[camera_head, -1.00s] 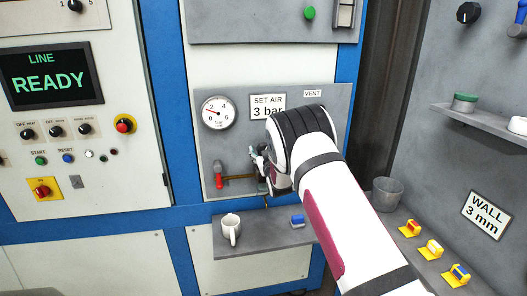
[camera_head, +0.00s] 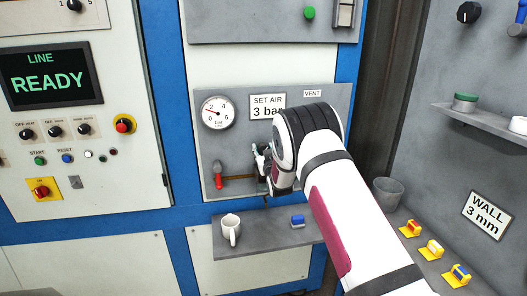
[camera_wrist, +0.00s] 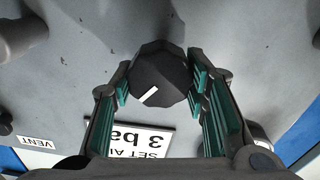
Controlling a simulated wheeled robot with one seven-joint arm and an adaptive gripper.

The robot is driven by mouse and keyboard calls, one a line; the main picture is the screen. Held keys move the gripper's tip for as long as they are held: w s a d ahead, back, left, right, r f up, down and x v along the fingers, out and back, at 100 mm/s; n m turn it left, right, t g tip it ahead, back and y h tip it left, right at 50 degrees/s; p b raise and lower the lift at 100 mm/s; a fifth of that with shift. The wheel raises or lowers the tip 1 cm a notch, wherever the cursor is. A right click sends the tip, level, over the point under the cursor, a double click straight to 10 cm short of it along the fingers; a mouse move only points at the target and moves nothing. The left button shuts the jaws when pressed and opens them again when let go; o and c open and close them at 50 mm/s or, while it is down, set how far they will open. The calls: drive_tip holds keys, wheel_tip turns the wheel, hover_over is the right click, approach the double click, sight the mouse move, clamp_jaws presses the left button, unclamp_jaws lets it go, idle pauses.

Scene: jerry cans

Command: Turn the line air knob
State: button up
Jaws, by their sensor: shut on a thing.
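The line air knob (camera_wrist: 160,74) is a dark faceted knob with a white pointer mark, seen in the wrist view against the grey panel. My gripper (camera_wrist: 158,88) has its green-padded fingers on both sides of the knob and is shut on it. In the head view my gripper (camera_head: 262,162) is at the grey panel, and my wrist hides the knob. A pressure gauge (camera_head: 218,113) has its red needle between 0 and 2. The sign "SET AIR 3 bar" (camera_head: 266,106) is beside it, partly covered by my arm.
A red-handled valve (camera_head: 218,176) sits left of my gripper. A grey bucket (camera_head: 388,193) stands to the right of my arm. The display (camera_head: 52,76) reads "LINE READY".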

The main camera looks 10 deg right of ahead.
drive_tip(key=m, duration=0.4)
drive_tip(key=shift+d+b, duration=0.2)
drive_tip(key=shift+b, duration=0.1)
drive_tip(key=m, duration=0.4)
drive_tip(key=shift+b, duration=0.3)
drive_tip(key=m, duration=0.4)
drive_tip(key=shift+d+f, duration=0.1)
drive_tip(key=shift+m+b, duration=0.45)
drive_tip(key=shift+m, duration=1.35)
drive_tip(key=o, duration=1.2)
drive_tip(key=shift+c, duration=0.2)
drive_tip(key=shift+s, duration=0.15)
